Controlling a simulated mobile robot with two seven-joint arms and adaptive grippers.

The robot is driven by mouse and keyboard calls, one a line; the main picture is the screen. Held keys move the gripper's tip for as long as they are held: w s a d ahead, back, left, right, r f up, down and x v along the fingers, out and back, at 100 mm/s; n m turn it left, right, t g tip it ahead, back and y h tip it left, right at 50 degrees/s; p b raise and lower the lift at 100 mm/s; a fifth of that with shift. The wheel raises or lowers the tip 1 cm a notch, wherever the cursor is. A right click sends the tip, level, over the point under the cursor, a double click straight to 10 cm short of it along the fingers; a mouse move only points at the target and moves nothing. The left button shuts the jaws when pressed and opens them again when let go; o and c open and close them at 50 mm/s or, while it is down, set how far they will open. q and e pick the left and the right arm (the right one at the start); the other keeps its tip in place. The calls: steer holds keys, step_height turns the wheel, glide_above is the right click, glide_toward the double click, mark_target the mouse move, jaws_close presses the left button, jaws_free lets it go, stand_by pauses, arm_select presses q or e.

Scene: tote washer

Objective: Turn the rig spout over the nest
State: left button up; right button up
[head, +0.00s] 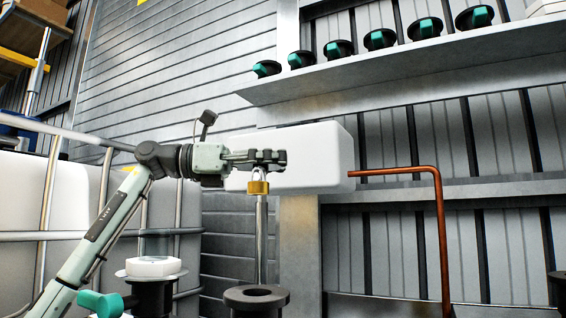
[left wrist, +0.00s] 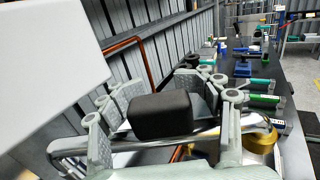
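The rig spout is a bright metal tube (left wrist: 205,131) with a black block grip (left wrist: 160,115) and a brass end piece (left wrist: 260,139). In the head view the brass piece (head: 258,187) hangs from a small bend just under my left gripper (head: 272,160). The left wrist view shows the left gripper (left wrist: 160,88) with its fingers on both sides of the black grip, seemingly touching it. A black ring-topped stand (head: 257,297), possibly the nest, stands below the brass piece. A grey vertical rod shows between them; its attachment is unclear. My right gripper is out of view.
A white box (head: 322,157) is close behind the gripper, with a copper pipe (head: 400,171) to its right. A white hexagonal piece (head: 153,267) tops a black stand at lower left. A shelf (head: 400,66) holds several black-and-teal knobs. A caged white tank (head: 75,198) is at left.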

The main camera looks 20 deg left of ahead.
arm_select(q)
steer(key=v, duration=1.2)
stand_by(0.6)
